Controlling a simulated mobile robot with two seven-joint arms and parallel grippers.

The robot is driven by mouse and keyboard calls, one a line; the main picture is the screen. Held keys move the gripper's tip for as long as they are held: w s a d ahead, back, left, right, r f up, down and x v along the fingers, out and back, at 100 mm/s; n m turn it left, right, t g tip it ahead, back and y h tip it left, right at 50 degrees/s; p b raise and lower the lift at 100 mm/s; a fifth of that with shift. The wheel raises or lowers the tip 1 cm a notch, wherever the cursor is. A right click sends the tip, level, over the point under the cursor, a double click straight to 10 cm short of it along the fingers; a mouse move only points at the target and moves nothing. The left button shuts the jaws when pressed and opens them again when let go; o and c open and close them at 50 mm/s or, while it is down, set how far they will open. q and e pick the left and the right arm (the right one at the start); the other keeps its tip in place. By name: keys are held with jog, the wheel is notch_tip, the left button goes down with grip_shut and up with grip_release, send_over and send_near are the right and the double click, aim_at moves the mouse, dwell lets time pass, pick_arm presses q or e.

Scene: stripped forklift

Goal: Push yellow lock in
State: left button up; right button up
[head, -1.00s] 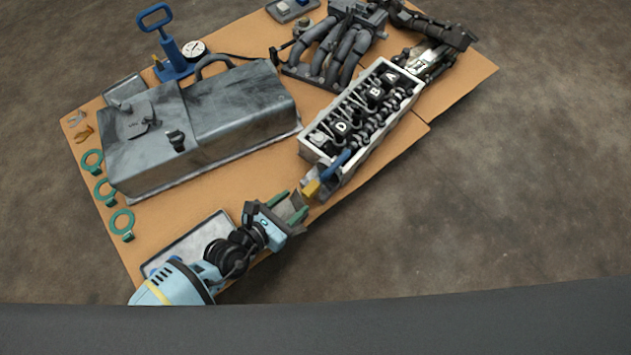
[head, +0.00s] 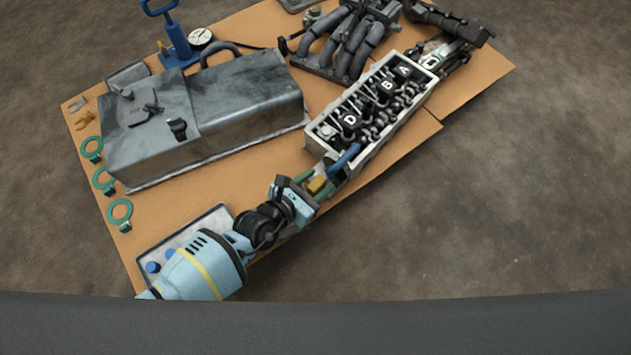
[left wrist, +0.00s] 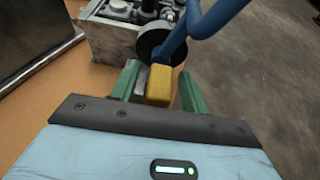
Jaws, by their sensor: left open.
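The yellow lock (head: 317,185) is a small yellow block at the near end of the grey engine head (head: 322,148). In the left wrist view the yellow lock (left wrist: 160,84) sits at the end of a blue bar (left wrist: 215,17). My left gripper (head: 318,187) is open, with its green fingers (left wrist: 190,92) on either side of the lock. A gap shows on the left of the lock, beside a small grey piece. I cannot tell whether the right finger touches it. My right gripper is not in view.
A large grey metal case (head: 210,115) lies to the left on the brown board. A shallow tray (head: 190,240) with blue caps lies under my left arm. Grey pipes (head: 350,40) and a blue hand pump (head: 175,45) stand at the back. Bare floor lies to the right.

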pick_arm(q)
jog(key=shift+c, duration=0.3)
grip_shut()
jog(key=shift+w+d, duration=0.55)
jog(key=shift+w, duration=0.05)
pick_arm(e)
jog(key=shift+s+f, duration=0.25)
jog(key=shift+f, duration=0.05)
pick_arm(q)
jog(key=shift+o, duration=0.3)
grip_release()
jog(key=shift+w+d, duration=0.1)
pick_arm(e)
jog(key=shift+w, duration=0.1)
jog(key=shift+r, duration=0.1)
